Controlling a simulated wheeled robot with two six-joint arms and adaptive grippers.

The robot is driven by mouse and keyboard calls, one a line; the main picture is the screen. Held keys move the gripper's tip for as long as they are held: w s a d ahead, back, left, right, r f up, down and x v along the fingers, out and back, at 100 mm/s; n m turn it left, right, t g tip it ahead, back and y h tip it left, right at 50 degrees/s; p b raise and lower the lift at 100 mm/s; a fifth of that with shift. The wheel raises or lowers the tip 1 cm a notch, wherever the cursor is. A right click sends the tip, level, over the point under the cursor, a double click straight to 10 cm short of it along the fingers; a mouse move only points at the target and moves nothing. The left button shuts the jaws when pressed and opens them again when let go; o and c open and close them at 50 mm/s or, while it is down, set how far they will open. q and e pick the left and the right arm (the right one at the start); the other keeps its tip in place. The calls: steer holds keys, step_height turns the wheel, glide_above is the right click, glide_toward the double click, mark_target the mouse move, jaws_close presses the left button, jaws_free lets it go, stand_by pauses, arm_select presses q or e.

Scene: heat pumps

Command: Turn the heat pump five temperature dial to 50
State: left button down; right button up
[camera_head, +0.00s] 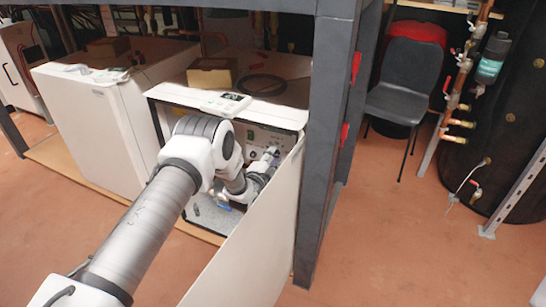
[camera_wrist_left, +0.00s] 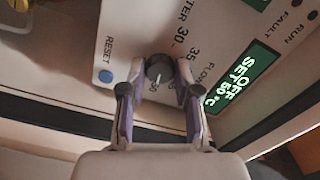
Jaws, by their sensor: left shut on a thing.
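The heat pump (camera_head: 262,112) stands under the frame with its front panel exposed. My left arm reaches to this panel, and its gripper (camera_head: 272,153) is at the controls. In the left wrist view the black round temperature dial (camera_wrist_left: 158,68) sits between the two fingertips of my left gripper (camera_wrist_left: 158,82), which is shut on it. A pale mark on the dial points down, towards a label that seems to read 50. The green display (camera_wrist_left: 242,78) appears to read OFF, SET, 50 °C. My right gripper is not in view.
A blue reset button (camera_wrist_left: 105,76) is left of the dial. An open white panel (camera_head: 257,250) and a dark frame post (camera_head: 329,130) stand right of my arm. A second white unit (camera_head: 95,125) is at left. Floor at right is clear before a black chair (camera_head: 402,90).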

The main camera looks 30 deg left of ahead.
arm_select(q)
steer(key=c, duration=0.8)
jaws_free()
steer(key=s, duration=1.2)
steer(key=shift+d, duration=0.4)
